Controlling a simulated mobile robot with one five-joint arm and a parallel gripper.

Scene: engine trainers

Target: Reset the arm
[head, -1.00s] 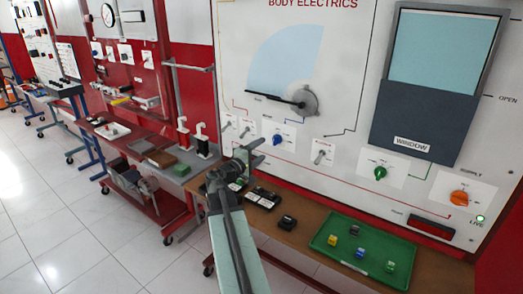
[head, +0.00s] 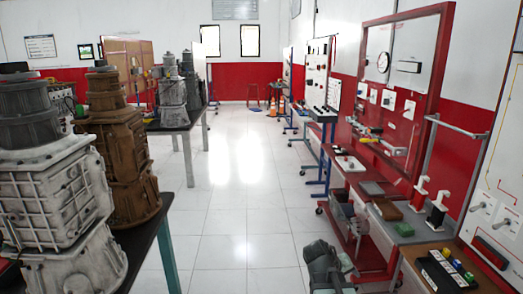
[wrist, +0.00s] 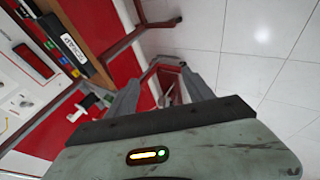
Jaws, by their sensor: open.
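My gripper (wrist: 160,78) is open in the wrist view, with its two grey fingers apart. Nothing is seen held between them. Behind them are the white tiled floor and a red frame. In the head view, my folded arm and wrist (head: 325,265) sit low at the bottom edge, right of centre, over the floor. They are beside the red trolley and apart from the bench at right. The fingers are hard to make out there.
Engine and gearbox units (head: 60,180) stand on a dark table (head: 140,255) at left. A red trolley (head: 375,240) and a bench with a black block (head: 437,272) bearing coloured pieces stand at right. The tiled aisle (head: 225,200) between is clear.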

